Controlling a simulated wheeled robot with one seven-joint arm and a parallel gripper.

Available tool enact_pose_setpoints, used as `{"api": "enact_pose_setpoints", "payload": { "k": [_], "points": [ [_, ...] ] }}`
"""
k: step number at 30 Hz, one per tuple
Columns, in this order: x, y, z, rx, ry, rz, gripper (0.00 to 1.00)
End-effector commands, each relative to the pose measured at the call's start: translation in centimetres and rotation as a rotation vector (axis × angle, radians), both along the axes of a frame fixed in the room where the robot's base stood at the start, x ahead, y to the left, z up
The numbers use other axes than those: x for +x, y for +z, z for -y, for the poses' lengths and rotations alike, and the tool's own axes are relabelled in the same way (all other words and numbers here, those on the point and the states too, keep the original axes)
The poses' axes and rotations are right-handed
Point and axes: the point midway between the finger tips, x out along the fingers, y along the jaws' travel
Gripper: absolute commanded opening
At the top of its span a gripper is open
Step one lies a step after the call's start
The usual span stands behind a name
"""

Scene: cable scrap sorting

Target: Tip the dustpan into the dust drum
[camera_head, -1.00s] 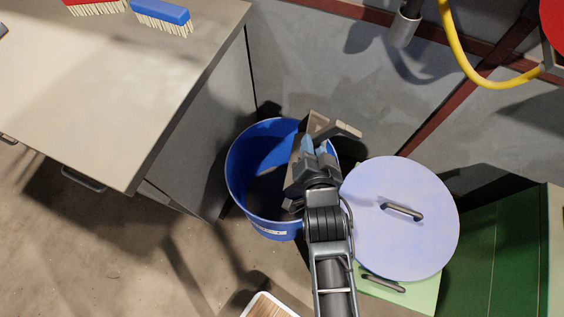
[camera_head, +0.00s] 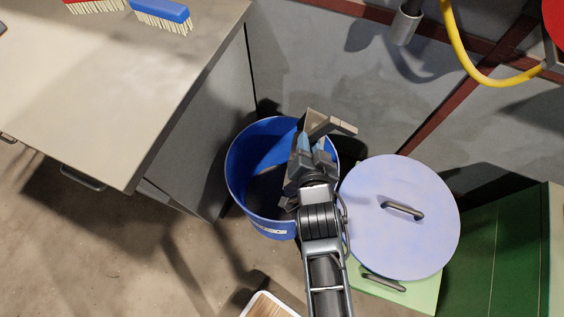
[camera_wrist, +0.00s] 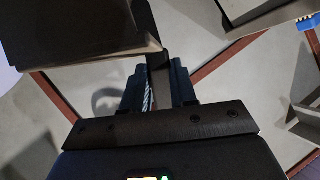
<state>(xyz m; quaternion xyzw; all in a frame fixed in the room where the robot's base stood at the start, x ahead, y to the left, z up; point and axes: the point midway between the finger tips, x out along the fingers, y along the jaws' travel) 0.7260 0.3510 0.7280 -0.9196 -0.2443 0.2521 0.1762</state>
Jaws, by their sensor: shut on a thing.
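The blue dust drum (camera_head: 262,145) stands open on the floor beside the grey bench, dark inside. My gripper (camera_head: 316,158) is over the right part of its mouth. It is shut on the dustpan (camera_head: 312,124), a grey-brown pan that looks steeply tilted, partly hidden by my gripper. In the wrist view the dustpan (camera_wrist: 75,30) fills the upper left, and its handle runs down between the fingers of my gripper (camera_wrist: 158,90). I cannot tell whether any dust is left in the pan or has dropped into the drum.
A round pale-blue lid (camera_head: 400,240) with a dark handle lies right of the drum, over a green box (camera_head: 415,292). The bench (camera_head: 90,90) holds a red brush (camera_head: 95,6) and a blue brush (camera_head: 162,14). A yellow hose (camera_head: 470,65) hangs at the upper right.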

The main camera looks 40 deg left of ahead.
Motion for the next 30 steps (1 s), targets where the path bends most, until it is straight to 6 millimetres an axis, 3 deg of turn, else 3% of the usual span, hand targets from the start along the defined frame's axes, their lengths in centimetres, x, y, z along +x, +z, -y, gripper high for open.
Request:
{"api": "enact_pose_setpoints", "payload": {
  "k": [30],
  "points": [
    [-1.0, 0.3, -2.3, -0.136, -0.003, 0.062, 0.0]
  ]
}}
